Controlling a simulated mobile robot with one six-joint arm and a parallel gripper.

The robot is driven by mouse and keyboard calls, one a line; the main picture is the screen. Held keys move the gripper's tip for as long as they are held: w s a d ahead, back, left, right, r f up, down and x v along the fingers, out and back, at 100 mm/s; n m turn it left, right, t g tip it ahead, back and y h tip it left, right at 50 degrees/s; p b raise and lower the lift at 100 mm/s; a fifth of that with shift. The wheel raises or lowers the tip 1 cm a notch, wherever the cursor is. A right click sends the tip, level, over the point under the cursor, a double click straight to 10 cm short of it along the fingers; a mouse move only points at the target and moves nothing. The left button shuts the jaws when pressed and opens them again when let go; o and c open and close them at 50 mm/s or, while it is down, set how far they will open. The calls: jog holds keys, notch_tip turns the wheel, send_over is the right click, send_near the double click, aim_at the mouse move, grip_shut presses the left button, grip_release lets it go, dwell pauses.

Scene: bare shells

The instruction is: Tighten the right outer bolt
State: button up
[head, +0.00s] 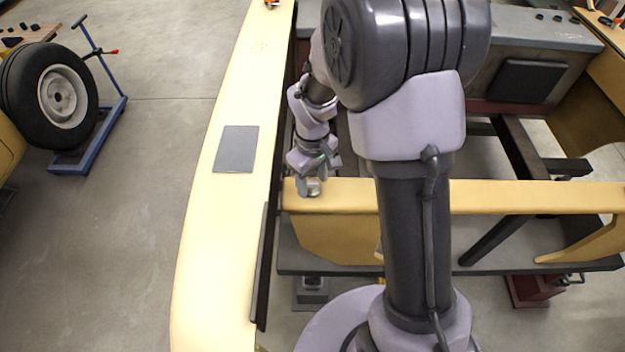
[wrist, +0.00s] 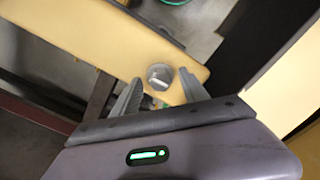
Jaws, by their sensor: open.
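A grey round bolt (wrist: 160,76) with a raised bar across its head sits near the end of a yellow beam (wrist: 95,38) in the wrist view. My gripper (wrist: 157,92) is open, with one finger to each side of the bolt in that view. I cannot tell whether the fingers touch it. In the head view my gripper (head: 312,187) points down over the left end of the yellow crossbeam (head: 530,197). The bolt there is mostly hidden by the gripper or too small to make out.
A long yellow panel (head: 205,270) with a grey plate (head: 236,149) runs along the left of my arm. A dark upright edge (head: 262,265) stands close beside the crossbeam's end. A wheel (head: 52,95) on a blue stand (head: 92,135) is far left. The floor between is clear.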

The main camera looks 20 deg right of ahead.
grip_shut()
